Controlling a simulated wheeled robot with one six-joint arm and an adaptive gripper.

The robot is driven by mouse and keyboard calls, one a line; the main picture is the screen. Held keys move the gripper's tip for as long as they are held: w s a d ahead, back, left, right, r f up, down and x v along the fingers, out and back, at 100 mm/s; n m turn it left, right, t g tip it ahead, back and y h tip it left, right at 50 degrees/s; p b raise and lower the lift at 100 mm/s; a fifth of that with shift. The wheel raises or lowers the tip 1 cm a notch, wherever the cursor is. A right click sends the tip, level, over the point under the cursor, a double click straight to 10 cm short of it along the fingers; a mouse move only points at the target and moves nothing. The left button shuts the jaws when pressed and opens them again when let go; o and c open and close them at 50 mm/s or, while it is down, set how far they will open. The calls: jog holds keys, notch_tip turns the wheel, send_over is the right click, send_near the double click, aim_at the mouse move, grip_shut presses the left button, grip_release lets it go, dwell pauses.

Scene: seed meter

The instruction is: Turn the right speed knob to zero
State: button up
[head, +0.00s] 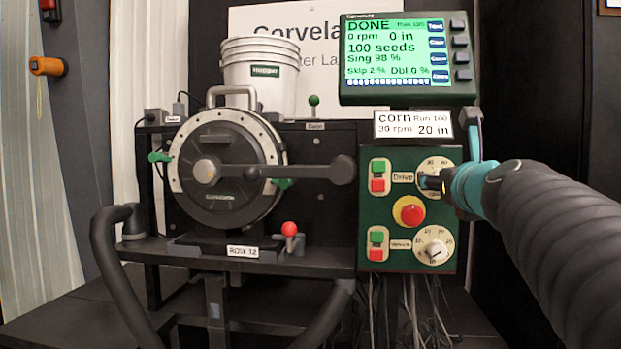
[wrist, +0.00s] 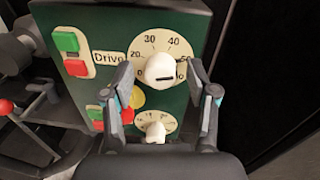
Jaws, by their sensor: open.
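The white Drive knob (wrist: 161,69) sits on a cream dial (wrist: 150,43) with numbers around it, on the green control panel (head: 404,150). A short dark mark shows on the knob's face, lying nearly level toward the right in the wrist view. My gripper (wrist: 160,76) is open, with one finger on each side of the knob. I cannot tell whether the fingers touch it. In the head view my gripper (head: 433,181) hides most of the Drive knob, and part of its dial (head: 442,165) shows. The display (head: 404,58) reads DONE, 0 rpm, 0 in, 100 seeds.
Green and red Drive buttons (head: 379,176) are left of the knob. A red stop button (head: 409,211) on yellow sits below, then the Vacuum knob (head: 435,249) and its buttons (head: 377,244). The round meter (head: 222,165) stands to the left.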

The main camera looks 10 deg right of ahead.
jog(key=shift+d, duration=0.1)
grip_shut()
